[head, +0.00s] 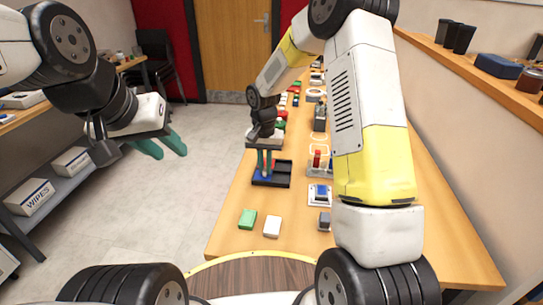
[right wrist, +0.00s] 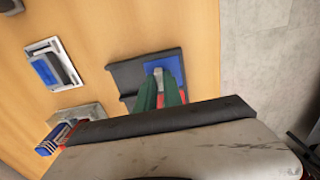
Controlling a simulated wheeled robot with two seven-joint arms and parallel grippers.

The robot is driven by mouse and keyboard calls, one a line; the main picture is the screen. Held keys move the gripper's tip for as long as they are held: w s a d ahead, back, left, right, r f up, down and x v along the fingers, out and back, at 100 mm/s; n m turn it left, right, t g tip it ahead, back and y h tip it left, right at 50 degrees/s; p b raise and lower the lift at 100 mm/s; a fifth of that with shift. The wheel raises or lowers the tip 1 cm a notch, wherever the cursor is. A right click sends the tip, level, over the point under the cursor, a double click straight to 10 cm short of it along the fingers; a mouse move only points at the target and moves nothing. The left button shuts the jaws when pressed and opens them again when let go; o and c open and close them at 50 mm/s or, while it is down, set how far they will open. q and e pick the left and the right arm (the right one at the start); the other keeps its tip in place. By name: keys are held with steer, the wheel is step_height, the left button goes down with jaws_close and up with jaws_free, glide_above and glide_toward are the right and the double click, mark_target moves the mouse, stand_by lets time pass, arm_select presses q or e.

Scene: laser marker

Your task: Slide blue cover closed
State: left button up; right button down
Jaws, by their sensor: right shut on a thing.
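A black tray (head: 284,173) stands on the wooden table. The blue cover (head: 262,182) lies over its left part in the head view, and the right part of the tray is uncovered. In the right wrist view the blue cover (right wrist: 176,66) lies at the right side of the black tray (right wrist: 125,75). My right gripper (head: 264,170) points down at the cover, its green fingers (right wrist: 160,92) shut around a small grey piece on it. The fingers hide part of the cover, and some red shows beside them. My left gripper (head: 166,148) is open and empty, over the floor.
A green block (head: 248,219) and a white block (head: 272,226) lie on the near table. A blue-topped white device (head: 320,194) and a fixture with a red part (head: 317,160) stand right of the tray. More items line the table's far end.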

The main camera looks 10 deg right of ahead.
steer(key=shift+w+a+r, duration=0.1)
steer(key=shift+a, duration=0.15)
steer(key=c, duration=1.5)
jaws_free()
steer(key=shift+o, duration=0.2)
step_height(320, 180, up, 7)
steer(key=shift+r, duration=0.35)
